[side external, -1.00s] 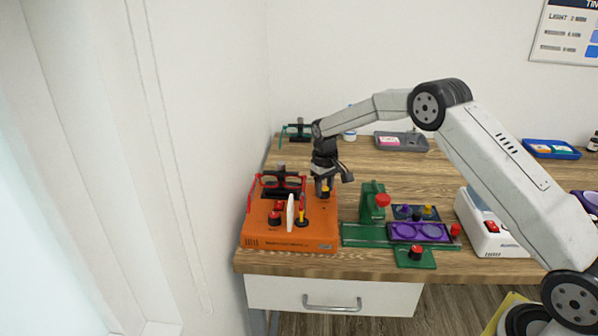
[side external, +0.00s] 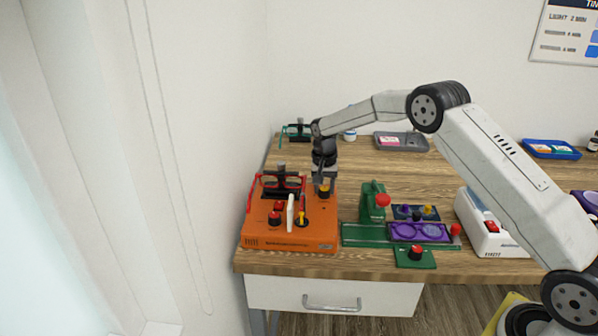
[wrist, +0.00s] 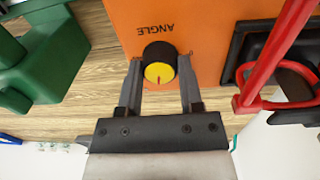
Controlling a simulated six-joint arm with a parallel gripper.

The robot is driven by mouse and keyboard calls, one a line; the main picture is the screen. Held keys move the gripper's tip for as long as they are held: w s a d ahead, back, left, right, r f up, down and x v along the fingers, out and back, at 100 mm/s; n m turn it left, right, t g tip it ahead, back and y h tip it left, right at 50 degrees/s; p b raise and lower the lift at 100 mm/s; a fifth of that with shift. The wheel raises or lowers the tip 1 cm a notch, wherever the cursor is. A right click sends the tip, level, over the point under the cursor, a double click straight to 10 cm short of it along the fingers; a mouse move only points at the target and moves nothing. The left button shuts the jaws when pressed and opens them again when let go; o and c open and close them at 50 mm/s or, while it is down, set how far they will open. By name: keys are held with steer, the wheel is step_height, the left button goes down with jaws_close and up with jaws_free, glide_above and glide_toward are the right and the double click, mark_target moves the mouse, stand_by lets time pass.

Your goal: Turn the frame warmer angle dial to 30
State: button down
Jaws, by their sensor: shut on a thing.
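The orange frame warmer (side external: 270,236) stands at the left front of the table; its orange top also fills the upper middle of the wrist view (wrist: 205,30). Its angle dial (wrist: 159,68) is a black knob with a yellow cap and a short red mark. The mark points toward the lower edge of the wrist view, and the word ANGLE is printed upside down beside the knob. The dial also shows in the side view (side external: 324,192). My gripper (wrist: 160,66) points down with one finger on each side of the dial and is shut on it. No scale numbers are readable.
A red-handled frame press part (side external: 282,183) and a white lever (side external: 290,212) stand on the warmer, left of my gripper. A green fixture (side external: 372,204) with a purple tray (side external: 420,232) stands to the right. A white box (side external: 480,225) is farther right.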

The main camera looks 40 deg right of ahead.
mark_target(323, 190)
stand_by(0.5)
steer(key=shift+c, duration=1.2)
jaws_free()
steer(key=shift+r, duration=0.1)
steer(key=shift+w+r, duration=0.15)
steer(key=shift+r, duration=3.7)
steer(key=shift+a, duration=0.1)
steer(key=shift+s+a, duration=0.1)
steer(key=shift+s, duration=0.1)
steer(key=s+a+n+t, duration=0.1)
steer(key=s+a+n, duration=0.2)
steer(key=s, duration=0.7)
steer(key=s+a+f+n+t, duration=0.1)
steer(key=s+a+n, duration=0.2)
steer(key=s, duration=0.6)
steer(key=s+a+n, duration=0.3)
steer(key=s+a, duration=0.1)
steer(key=s, duration=0.6)
steer(key=shift+s+f+t, duration=0.2)
steer(key=shift+s+t, duration=0.15)
steer(key=shift+t, duration=0.05)
